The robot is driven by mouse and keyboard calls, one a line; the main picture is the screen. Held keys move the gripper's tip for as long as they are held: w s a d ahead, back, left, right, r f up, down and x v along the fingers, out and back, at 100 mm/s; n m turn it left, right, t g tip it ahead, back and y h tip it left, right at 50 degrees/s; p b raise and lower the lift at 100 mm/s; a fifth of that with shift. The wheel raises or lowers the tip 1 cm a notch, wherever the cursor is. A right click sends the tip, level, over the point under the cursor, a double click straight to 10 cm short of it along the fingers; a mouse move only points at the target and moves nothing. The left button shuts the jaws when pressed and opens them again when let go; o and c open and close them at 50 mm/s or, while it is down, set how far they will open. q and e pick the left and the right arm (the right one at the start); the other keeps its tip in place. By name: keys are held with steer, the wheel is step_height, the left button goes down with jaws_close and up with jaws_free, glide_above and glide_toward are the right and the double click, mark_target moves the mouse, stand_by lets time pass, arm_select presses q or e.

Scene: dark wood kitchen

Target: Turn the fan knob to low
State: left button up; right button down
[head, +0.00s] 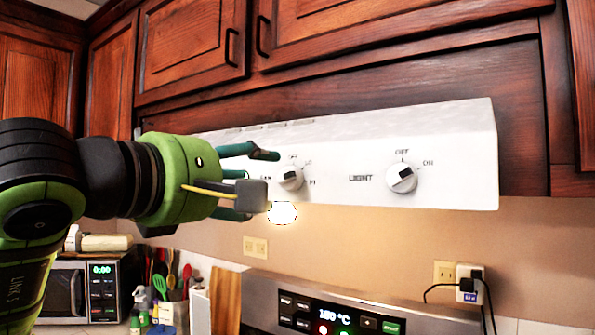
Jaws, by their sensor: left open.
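The fan knob (290,177) is a round white and grey dial on the front of the white range hood (450,140). Markings including OFF show around it, and the word to its left is partly hidden by my gripper. Its exact setting is hard to tell. My left gripper (264,180) comes in from the left, with its fingers apart just left of the knob. I cannot tell whether a finger touches the knob. The light knob (401,178), marked LIGHT with OFF and ON, is farther right on the hood. My right gripper is not in view.
Dark wood cabinets (350,30) hang above the hood. A lit lamp (282,213) glows under it. Below are an oven panel (340,315), a microwave (85,290), a utensil holder (172,310) and a wall outlet with plugs (468,285). The space before the hood's right part is clear.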

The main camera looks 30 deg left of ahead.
mark_target(280, 180)
arm_select(q)
steer(key=w, duration=0.2)
steer(key=w+p, duration=0.1)
steer(key=w, duration=0.1)
steer(key=w+p, duration=0.1)
steer(key=shift+w+d, duration=0.4)
steer(key=shift+s, duration=0.1)
steer(key=shift+f, duration=0.1)
steer(key=c, duration=1.1)
